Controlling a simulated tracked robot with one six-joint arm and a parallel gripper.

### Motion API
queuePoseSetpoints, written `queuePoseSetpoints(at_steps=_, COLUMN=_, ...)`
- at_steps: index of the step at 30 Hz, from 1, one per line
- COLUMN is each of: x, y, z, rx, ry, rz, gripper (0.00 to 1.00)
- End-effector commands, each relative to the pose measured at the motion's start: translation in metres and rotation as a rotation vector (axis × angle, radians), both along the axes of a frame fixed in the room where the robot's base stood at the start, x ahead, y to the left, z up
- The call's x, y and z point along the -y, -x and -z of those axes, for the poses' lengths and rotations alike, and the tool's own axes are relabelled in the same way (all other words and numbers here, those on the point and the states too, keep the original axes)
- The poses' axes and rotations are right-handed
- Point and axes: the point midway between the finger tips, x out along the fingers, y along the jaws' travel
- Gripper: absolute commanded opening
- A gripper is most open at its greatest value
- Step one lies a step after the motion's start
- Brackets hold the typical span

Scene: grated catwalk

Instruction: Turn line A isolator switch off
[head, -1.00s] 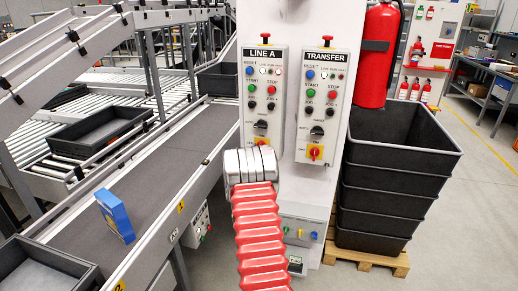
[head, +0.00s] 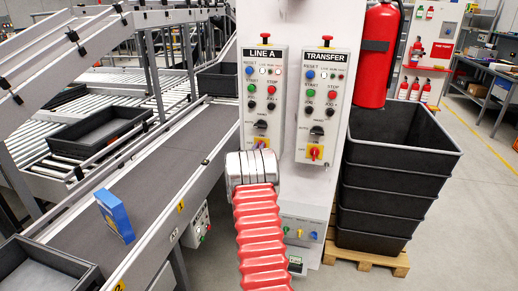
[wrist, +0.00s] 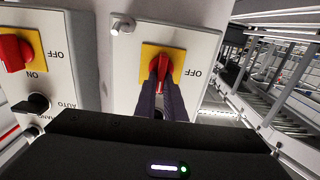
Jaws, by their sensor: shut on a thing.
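The line A panel (head: 263,95) stands on the white column, left of the transfer panel. Its isolator switch, a red knob on a yellow plate (head: 261,141), shows just above my arm's end in the head view. In the wrist view, which is upside down, the red knob (wrist: 163,62) sits on its yellow plate with an OFF label beside it. My gripper (wrist: 161,88) has its two dark fingers closed on either side of this knob. The knob's handle looks close to upright there, and the fingers partly hide it. My gripper's fingers are hidden in the head view.
The transfer panel (head: 321,105) is close on the right, with its own red isolator knob (head: 315,152). A fire extinguisher (head: 379,50) and stacked black bins (head: 398,170) stand right of the column. A conveyor (head: 150,190) carrying a blue box (head: 115,214) runs on the left.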

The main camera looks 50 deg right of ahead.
Motion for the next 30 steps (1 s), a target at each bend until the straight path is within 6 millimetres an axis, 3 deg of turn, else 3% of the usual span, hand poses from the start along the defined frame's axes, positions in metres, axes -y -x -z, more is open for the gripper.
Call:
queuePoseSetpoints(at_steps=17, x=-0.0004, y=-0.0008, z=0.0002, rx=-0.056, ry=0.024, rz=0.0, gripper=0.0)
queuePoseSetpoints(at_steps=30, x=-0.0024, y=-0.0051, z=0.0015, rx=-0.335, ry=0.145, rz=0.0, gripper=0.0)
